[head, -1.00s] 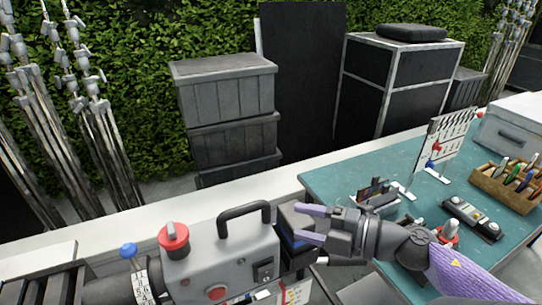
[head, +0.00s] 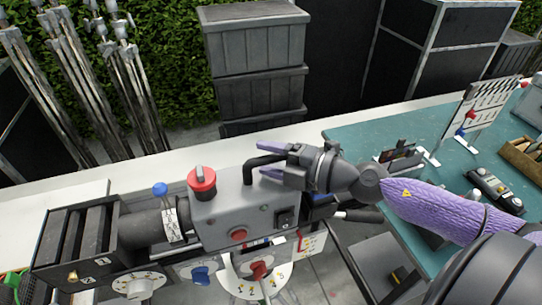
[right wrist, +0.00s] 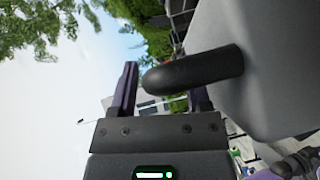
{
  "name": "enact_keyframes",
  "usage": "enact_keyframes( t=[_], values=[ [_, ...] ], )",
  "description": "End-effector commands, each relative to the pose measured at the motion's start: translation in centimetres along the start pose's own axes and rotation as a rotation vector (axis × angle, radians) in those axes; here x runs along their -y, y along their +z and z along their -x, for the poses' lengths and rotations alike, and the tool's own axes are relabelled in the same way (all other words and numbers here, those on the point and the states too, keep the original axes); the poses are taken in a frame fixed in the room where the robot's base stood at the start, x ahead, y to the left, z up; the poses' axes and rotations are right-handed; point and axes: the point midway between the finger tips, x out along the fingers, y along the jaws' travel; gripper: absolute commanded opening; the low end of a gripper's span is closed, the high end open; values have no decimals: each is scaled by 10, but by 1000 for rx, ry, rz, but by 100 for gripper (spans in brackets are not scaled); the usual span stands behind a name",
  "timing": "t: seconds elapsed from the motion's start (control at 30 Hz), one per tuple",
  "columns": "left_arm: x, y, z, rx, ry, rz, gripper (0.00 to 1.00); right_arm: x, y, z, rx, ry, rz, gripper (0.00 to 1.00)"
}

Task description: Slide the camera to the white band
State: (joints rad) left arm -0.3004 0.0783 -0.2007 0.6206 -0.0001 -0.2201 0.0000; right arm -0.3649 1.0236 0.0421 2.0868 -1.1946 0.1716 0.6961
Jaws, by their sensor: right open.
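The camera (head: 222,218) is a grey box with a red knob on top, a black lens and matte box on its left, and a black top handle (head: 250,168). A white marked ring (head: 171,222) circles the lens; I cannot tell whether it is the white band. My right gripper (head: 262,160) is open at the handle, fingers pointing left. In the right wrist view the handle (right wrist: 195,72) reaches between the fingers and partly covers one; I cannot tell whether they touch it. My left gripper is not in view.
A white ledge (head: 150,174) runs behind the camera. A teal table (head: 455,150) with tools and a white pegboard stands at right. Dark stacked cases (head: 255,75) and metal stands are at the back. Dials and a blue and a red knob sit below the camera.

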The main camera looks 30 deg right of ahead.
Motion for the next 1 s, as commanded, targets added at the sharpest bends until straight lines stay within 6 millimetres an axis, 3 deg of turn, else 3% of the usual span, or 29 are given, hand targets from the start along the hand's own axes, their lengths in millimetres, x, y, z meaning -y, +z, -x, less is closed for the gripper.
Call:
enact_keyframes(
  t=[0.07,0.33,1.0],
  values=[
    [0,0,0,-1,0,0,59,0,0,0,0,0,0,57],
    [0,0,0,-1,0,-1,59,0,0,0,0,0,-1,0],
    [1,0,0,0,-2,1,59,0,0,0,0,-1,-1,0]
  ],
)
